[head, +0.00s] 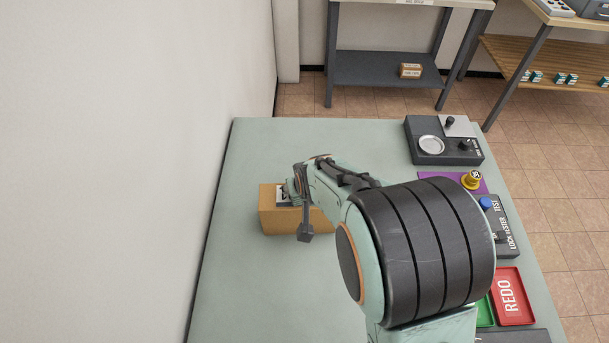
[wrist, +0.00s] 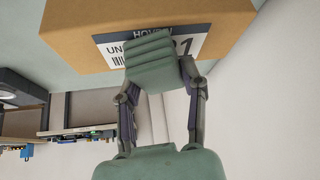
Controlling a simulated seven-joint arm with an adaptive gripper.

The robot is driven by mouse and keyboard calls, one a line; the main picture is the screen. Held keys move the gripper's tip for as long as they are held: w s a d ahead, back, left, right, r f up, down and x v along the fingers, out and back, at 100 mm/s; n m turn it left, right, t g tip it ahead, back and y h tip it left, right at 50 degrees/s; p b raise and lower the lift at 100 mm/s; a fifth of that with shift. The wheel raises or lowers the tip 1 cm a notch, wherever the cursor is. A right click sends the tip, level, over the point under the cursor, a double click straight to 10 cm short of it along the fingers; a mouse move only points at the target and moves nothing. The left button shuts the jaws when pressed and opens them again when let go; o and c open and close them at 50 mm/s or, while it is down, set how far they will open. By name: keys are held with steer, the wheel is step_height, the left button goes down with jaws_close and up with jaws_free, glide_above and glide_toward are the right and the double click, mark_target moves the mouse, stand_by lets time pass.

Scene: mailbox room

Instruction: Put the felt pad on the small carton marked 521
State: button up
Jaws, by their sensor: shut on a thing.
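The small tan carton (head: 283,220) stands on the green table, left of my arm. Its label (wrist: 110,49) shows large in the wrist view, reading "UN" and ending in "1"; the middle is covered. My gripper (wrist: 160,80) is shut on a ribbed grey-green block (wrist: 153,64), which appears to be the felt pad. The block is in front of the carton's label in the wrist view; I cannot tell whether they touch. In the head view my gripper (head: 298,200) is over the carton's label side and hides part of it, and the pad is not clearly seen.
Along the table's right side are a grey device with a round dish (head: 432,146), a purple mat (head: 435,181) with a yellow object, a lock tester (head: 503,238) and a red REDO tray (head: 512,297). A wall borders the left. The table's far left is clear.

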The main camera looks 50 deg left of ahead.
steer(key=shift+f, duration=0.15)
steer(key=o, duration=0.9)
